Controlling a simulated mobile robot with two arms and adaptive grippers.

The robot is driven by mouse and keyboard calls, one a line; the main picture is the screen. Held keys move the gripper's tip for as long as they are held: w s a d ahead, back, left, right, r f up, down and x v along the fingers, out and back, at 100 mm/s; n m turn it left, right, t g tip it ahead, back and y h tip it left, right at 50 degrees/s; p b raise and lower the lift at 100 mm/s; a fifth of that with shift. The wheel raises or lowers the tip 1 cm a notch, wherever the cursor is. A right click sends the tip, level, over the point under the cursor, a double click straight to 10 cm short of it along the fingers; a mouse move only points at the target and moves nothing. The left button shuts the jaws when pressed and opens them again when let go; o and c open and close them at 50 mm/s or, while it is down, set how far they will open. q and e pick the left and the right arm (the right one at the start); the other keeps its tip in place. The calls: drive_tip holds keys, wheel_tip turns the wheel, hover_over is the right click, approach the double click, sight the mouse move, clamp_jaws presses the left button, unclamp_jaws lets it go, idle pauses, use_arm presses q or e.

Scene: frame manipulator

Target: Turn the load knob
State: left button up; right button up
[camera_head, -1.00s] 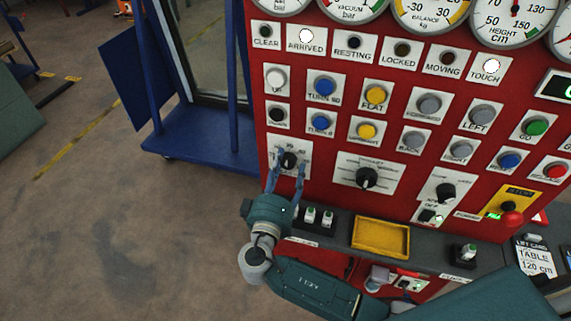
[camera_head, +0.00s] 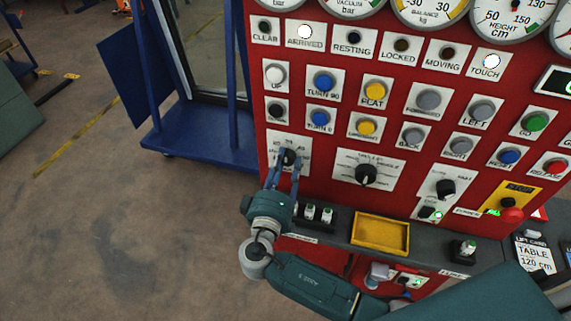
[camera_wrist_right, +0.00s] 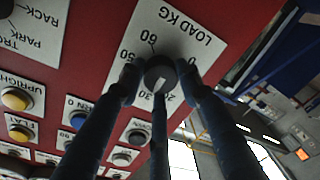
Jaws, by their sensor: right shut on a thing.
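The load knob (camera_head: 289,156) is a small black dial on a white plate at the lower left of the red panel. In the right wrist view the load knob (camera_wrist_right: 160,74) carries a pale pointer mark, and its plate reads LOAD KG with numbers around the dial. My right gripper (camera_head: 285,164) reaches up to it from below, its fingers closed on the knob's sides. In the right wrist view my right gripper (camera_wrist_right: 160,76) has fingertips on both sides of the knob, with a third finger below it. The fingers hide part of the scale. My left gripper is not in view.
The trolley knob (camera_head: 366,174) is to the right on its own plate. Push buttons such as the blue one (camera_head: 321,118) sit above. Open floor lies left.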

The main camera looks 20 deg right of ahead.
drive_tip(key=shift+r, duration=0.1)
drive_tip(key=o, duration=1.2)
drive_tip(key=shift+a, duration=0.1)
drive_tip(key=shift+c, duration=0.2)
drive_tip(key=v, duration=1.2)
